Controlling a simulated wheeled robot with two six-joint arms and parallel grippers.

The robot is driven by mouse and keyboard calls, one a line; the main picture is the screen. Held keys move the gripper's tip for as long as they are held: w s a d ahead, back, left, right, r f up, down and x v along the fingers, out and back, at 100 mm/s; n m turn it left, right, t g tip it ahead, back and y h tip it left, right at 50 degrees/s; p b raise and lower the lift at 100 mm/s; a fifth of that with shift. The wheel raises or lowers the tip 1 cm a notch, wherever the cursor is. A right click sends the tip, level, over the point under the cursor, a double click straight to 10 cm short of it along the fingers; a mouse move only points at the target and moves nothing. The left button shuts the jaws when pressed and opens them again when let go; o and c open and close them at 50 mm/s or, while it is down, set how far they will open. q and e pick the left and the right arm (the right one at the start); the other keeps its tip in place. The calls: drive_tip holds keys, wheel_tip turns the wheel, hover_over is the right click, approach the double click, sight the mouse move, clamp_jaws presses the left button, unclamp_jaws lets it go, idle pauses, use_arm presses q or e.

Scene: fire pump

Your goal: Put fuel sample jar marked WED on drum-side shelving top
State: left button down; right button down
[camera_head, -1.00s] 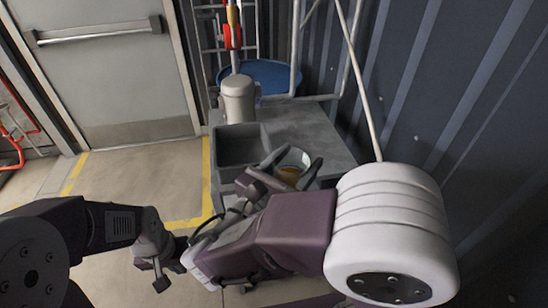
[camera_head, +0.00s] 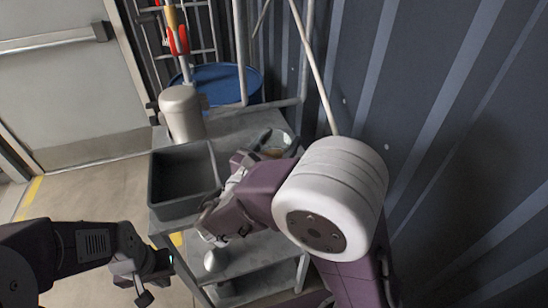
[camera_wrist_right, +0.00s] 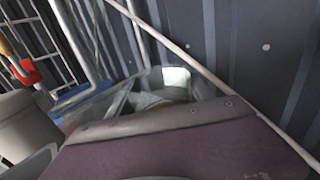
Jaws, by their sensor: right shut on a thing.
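My right gripper (camera_head: 273,143) is shut on a clear jar (camera_head: 272,153) with amber liquid in it. The jar is over the right part of a grey shelf top (camera_head: 228,122), close to the corrugated wall; I cannot tell whether it touches the surface. My arm partly hides it, and no WED marking is readable. In the right wrist view the jar (camera_wrist_right: 163,88) shows between the fingers, its lower part hidden by the gripper body. My left gripper (camera_head: 154,279) is empty and open, low at the left, in front of the shelving.
A dark grey bin (camera_head: 183,215) and a grey canister (camera_head: 182,112) occupy the shelf's left side. A blue drum (camera_head: 222,78) stands behind. A slanting pale pole (camera_head: 312,62) and dark corrugated wall (camera_head: 440,130) bound the right. A lower shelf (camera_head: 240,258) shows underneath.

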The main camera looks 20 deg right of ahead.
drive_tip(key=shift+w+d+f, duration=0.3)
drive_tip(key=shift+w+f, duration=0.1)
drive_tip(key=shift+w, duration=0.3)
wheel_tip(320, 180, down, 4)
drive_tip(key=shift+r+b, duration=0.1)
drive_tip(key=shift+b, duration=0.75)
drive_tip(key=shift+f, duration=0.2)
drive_tip(key=shift+r, duration=0.1)
drive_tip(key=shift+c, duration=2.1)
unclamp_jaws()
drive_tip(key=shift+f, duration=0.2)
